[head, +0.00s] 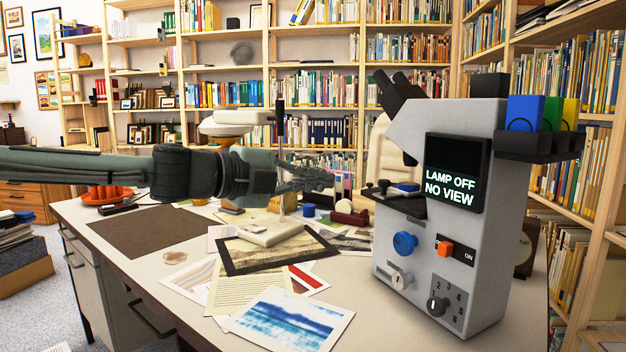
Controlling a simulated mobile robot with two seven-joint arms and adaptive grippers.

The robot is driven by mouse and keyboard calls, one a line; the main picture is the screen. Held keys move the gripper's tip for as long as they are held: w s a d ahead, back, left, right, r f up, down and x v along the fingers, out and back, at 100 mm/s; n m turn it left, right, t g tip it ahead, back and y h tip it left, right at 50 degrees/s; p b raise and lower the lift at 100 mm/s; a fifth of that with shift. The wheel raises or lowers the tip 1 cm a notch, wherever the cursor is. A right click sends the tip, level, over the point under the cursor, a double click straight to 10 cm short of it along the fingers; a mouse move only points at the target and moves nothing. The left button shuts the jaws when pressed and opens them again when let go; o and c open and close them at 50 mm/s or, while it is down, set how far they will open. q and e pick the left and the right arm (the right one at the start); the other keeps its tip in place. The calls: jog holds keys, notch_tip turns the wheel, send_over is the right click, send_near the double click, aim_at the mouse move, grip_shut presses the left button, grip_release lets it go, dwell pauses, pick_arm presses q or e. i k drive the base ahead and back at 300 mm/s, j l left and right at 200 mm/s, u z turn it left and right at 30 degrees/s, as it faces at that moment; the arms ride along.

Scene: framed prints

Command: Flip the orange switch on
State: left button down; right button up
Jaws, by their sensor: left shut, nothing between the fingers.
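The orange switch (445,249) sits on the lower side of a large grey microscope (419,262), with the word ON to its right. The microscope's dark screen (456,173) reads LAMP OFF, NO VIEW. My left gripper (328,179) reaches in from the left above the desk. It is shut and empty, left of the microscope and apart from the switch. My right gripper is out of view.
The desk (180,315) carries prints and papers (290,318) in front of the microscope. Blue, green and yellow filters (526,112) stand in a holder at the microscope's right. Bookshelves fill the back.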

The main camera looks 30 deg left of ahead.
aim_at(445, 248)
jog(key=k+j, duration=0.25)
jog(key=k, duration=0.2)
jog(key=k+j, duration=0.25)
jog(key=k, duration=0.25)
